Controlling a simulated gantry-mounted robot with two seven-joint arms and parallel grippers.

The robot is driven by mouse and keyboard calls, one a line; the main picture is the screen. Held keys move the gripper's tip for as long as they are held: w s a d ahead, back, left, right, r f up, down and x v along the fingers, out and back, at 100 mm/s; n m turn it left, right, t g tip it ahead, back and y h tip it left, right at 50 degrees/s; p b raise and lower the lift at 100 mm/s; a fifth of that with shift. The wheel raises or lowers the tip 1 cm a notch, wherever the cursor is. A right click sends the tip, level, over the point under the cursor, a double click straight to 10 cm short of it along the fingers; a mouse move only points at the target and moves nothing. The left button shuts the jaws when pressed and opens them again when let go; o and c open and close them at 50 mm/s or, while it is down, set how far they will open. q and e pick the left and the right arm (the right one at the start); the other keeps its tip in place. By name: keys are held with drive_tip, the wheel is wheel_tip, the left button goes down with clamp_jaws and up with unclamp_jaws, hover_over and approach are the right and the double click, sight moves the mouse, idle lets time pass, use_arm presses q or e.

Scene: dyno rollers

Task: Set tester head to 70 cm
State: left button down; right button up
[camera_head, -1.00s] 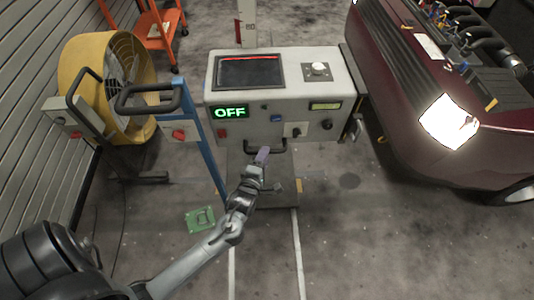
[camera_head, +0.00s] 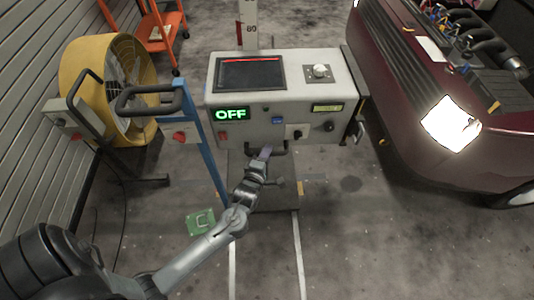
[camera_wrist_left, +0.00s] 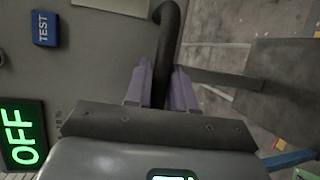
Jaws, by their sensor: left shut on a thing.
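The tester head (camera_head: 235,130) is a grey box with a dark screen on top and a green OFF display on its front. It sits on a pale upright column (camera_head: 249,25), whose scale shows a mark that looks like 80. A dark bar handle (camera_head: 280,152) hangs at the lower front edge. My left gripper (camera_head: 265,153) is shut on this handle. In the left wrist view the pale purple fingers (camera_wrist_left: 160,88) close around the dark handle (camera_wrist_left: 169,40), beside the blue TEST button (camera_wrist_left: 45,28). My right gripper is not in view.
A blue stand (camera_head: 204,150) with a dark handle and a yellow fan (camera_head: 90,60) stand left. A dark red car (camera_head: 400,120) with a lit headlamp (camera_head: 450,124) stands close on the right. A green item (camera_head: 201,222) lies on the floor. The front floor is mostly clear.

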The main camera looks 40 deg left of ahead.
use_arm(q)
wheel_tip(320, 180, down, 13)
drive_tip(key=b, duration=0.6)
drive_tip(key=shift+r, duration=0.2)
drive_tip(key=c, duration=1.1)
unclamp_jaws()
drive_tip(key=shift+o, duration=0.2)
